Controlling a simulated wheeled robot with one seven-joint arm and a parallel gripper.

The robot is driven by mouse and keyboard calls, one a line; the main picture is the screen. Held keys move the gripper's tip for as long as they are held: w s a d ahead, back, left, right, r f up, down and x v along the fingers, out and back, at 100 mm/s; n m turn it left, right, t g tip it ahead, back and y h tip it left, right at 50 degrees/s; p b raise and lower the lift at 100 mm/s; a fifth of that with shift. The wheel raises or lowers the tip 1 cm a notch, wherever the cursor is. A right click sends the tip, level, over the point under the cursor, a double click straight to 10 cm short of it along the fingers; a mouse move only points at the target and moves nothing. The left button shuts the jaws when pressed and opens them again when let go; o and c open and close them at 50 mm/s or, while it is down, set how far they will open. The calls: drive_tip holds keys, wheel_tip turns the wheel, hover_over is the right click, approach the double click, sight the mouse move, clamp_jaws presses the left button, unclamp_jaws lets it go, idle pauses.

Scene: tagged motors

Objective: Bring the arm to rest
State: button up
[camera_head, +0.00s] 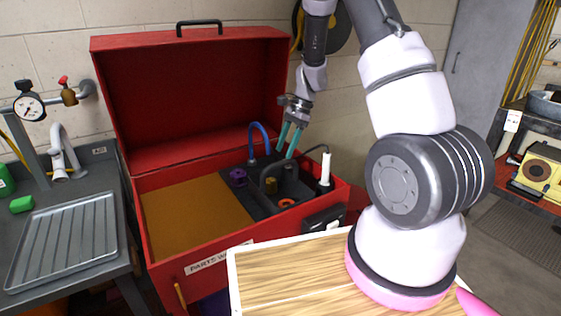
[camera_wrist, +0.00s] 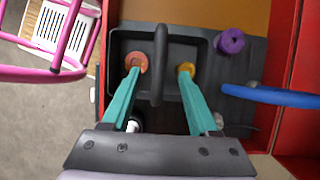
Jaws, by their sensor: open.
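My gripper (camera_head: 290,139) has teal fingers and hangs over the right part of the open red parts washer (camera_head: 141,228). An orange-red ring-shaped piece (camera_wrist: 137,62) shows by the left fingertip and a yellow-orange piece (camera_wrist: 186,69) by the right one. I cannot tell whether the fingertips touch them. A purple part (camera_wrist: 231,41) stands beside the caddy; it also shows in the head view (camera_head: 238,177).
The raised red lid (camera_head: 190,95) stands behind my gripper. A blue hose (camera_head: 262,130) and a white-tipped bottle or brush (camera_head: 325,170) stand close by. A wooden-topped surface (camera_head: 290,275) is in front. A sink drainer (camera_head: 65,240) is at left.

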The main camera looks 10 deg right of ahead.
drive_tip(key=shift+v, duration=0.95)
drive_tip(key=s+r+n+t, duration=0.2)
drive_tip(key=s+r, duration=0.2)
drive_tip(key=r, duration=0.6)
drive_tip(key=s+r+n+t, duration=0.2)
drive_tip(key=s+r+n, duration=0.15)
drive_tip(key=r, duration=0.65)
drive_tip(key=s+d+r+n+t+h, duration=0.1)
drive_tip(key=s+r+n+t, duration=0.1)
drive_tip(key=s+r, duration=0.3)
drive_tip(key=s+d+r+n+t+h, duration=0.1)
drive_tip(key=s+r, duration=0.4)
drive_tip(key=s, duration=0.6)
drive_tip(key=shift+d+r+n+t+h, duration=0.3)
drive_tip(key=shift+d+n+t, duration=0.1)
drive_tip(key=shift+n+t, duration=0.55)
